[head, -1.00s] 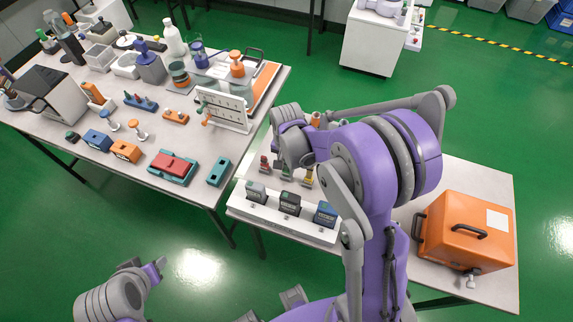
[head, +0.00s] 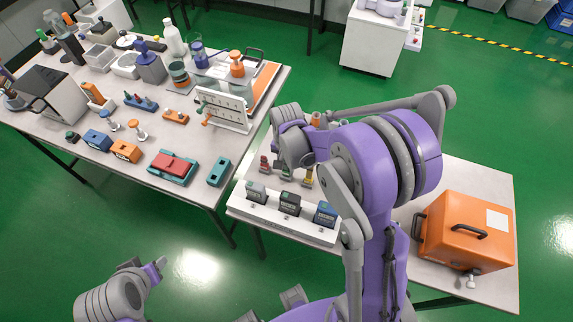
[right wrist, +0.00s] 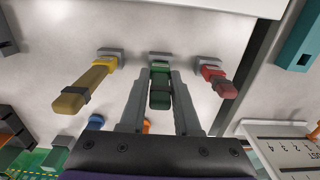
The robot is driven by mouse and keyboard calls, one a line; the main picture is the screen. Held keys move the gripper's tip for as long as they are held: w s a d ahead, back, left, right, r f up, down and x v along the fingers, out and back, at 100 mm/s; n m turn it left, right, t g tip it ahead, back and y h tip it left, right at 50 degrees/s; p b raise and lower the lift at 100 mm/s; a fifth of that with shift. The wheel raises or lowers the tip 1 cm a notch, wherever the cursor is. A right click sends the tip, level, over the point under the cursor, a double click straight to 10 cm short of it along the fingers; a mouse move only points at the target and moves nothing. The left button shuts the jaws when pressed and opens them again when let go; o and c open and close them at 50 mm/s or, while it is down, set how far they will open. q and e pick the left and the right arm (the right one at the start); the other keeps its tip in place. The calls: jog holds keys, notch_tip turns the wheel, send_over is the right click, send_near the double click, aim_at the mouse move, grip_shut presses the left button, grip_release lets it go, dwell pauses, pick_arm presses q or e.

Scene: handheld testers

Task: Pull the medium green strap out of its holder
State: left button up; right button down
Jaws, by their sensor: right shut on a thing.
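The green strap (right wrist: 160,86) is in the right wrist view, between a yellow strap (right wrist: 86,88) and a red strap (right wrist: 217,82). Its upper end meets a small grey holder (right wrist: 159,54) on the pale surface; I cannot tell how deep it sits. My right gripper (right wrist: 160,80) is shut on the green strap, one finger on each side. In the head view my right arm hides much of this spot. My left gripper (head: 156,270) is low at the left, over the floor and away from the straps; its jaw opening is unclear.
A white stand with dark and blue box-shaped devices (head: 289,203) is in front of the straps. An orange case (head: 465,232) stands on the right of the table. A white panel (right wrist: 285,150) is close at the lower right in the wrist view. The left table is crowded.

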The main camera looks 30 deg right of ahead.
pick_arm(q)
jog(key=shift+r, duration=0.15)
pick_arm(e)
jog(key=shift+r, duration=0.2)
jog(key=shift+r+p, duration=1.1)
jog(key=shift+r, duration=1.3)
pick_arm(q)
jog(key=r, duration=0.1)
jog(key=w+r, duration=0.1)
jog(key=r, duration=0.1)
jog(key=shift+w, duration=0.2)
